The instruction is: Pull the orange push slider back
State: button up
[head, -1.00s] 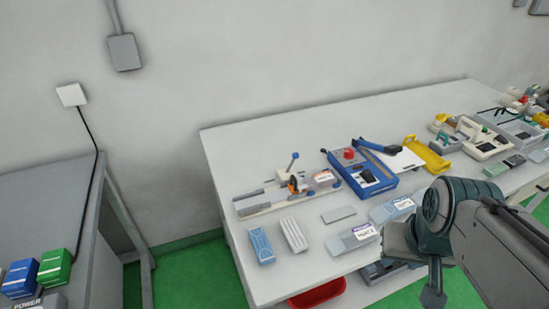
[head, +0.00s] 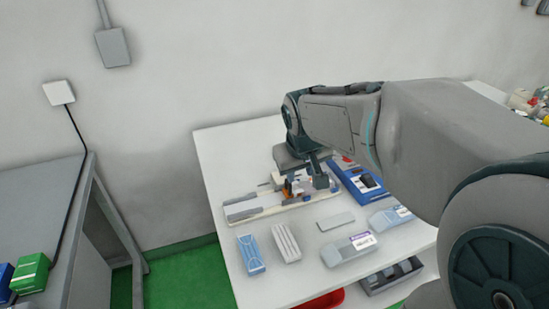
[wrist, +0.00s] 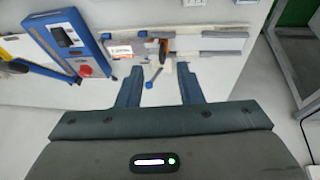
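The orange push slider (head: 289,187) is a small upright piece on the long pale fixture (head: 240,210) on the white table. In the wrist view the orange slider (wrist: 163,47) stands just beyond the fingertips, beside a white labelled block (wrist: 121,50). My gripper (wrist: 160,68) is open and empty, its two dark blue fingers apart. A lever with a blue knob (wrist: 148,84) shows between the fingers. In the head view my gripper (head: 318,172) is over the right part of the fixture; its fingertips are partly hidden.
A blue device (head: 357,180) stands right of the fixture. In front lie a blue mask box (head: 250,254), a white ribbed box (head: 286,242), a grey plate (head: 336,221) and a labelled container (head: 348,249). A red bin (head: 322,300) is below the table.

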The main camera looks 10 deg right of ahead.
jog(key=n+b, duration=0.1)
send_near(288, 183)
jog(key=x, duration=0.8)
jog(key=shift+w+d+f, duration=0.15)
jog(key=shift+w, duration=0.25)
jog(key=shift+c, duration=0.3)
grip_shut()
